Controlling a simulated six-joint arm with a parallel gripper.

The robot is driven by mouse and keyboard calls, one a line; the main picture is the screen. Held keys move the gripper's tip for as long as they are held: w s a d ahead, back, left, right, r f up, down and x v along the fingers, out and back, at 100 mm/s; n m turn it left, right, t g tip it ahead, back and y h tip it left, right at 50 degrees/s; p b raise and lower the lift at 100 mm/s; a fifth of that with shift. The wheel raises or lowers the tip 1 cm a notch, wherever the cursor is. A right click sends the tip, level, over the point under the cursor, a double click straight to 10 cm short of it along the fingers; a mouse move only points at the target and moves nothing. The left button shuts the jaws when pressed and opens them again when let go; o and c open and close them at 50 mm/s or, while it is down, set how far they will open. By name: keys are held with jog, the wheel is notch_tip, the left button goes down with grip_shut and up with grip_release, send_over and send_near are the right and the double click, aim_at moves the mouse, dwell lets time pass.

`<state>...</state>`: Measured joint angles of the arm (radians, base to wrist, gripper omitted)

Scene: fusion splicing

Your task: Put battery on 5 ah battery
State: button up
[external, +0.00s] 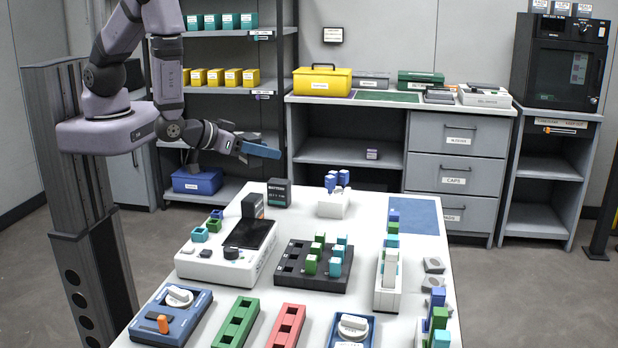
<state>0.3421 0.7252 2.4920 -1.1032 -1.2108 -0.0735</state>
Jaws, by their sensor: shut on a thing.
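My gripper (241,147) is raised in the air beyond the table's back left corner. It is shut on a flat, elongated blue thing (262,150), which sticks out to the right and tilts slightly down; I cannot read any label on it. A dark box (279,194) with white lettering that seems to read "battery" stands upright on the back left of the white table, below and right of my gripper. Another dark upright box (252,206) stands close by, at the back of a white device. I cannot read which one is marked 5 Ah.
The white device (215,264) has a black screen. Right of it stand a black block rack (290,280) and a white holder (334,206). Green and red trays and blue knob units fill the front. A blue mat (414,215) lies bare at back right. Shelves stand behind my gripper.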

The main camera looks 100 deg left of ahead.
notch_tip(320, 180, down, 9)
jog(key=p, duration=0.1)
dwell(0.8)
jog(key=o, duration=1.3)
jog(key=shift+s+d+r, duration=0.25)
jog(key=shift+s+d, duration=0.1)
jog(key=shift+d, duration=0.2)
jog(key=b+v, duration=0.3)
jog(key=v, duration=0.7)
jog(key=shift+s+d+r, duration=0.1)
jog(key=shift+s+r, duration=0.15)
jog(key=shift+s, duration=0.05)
jog(key=shift+w, duration=0.1)
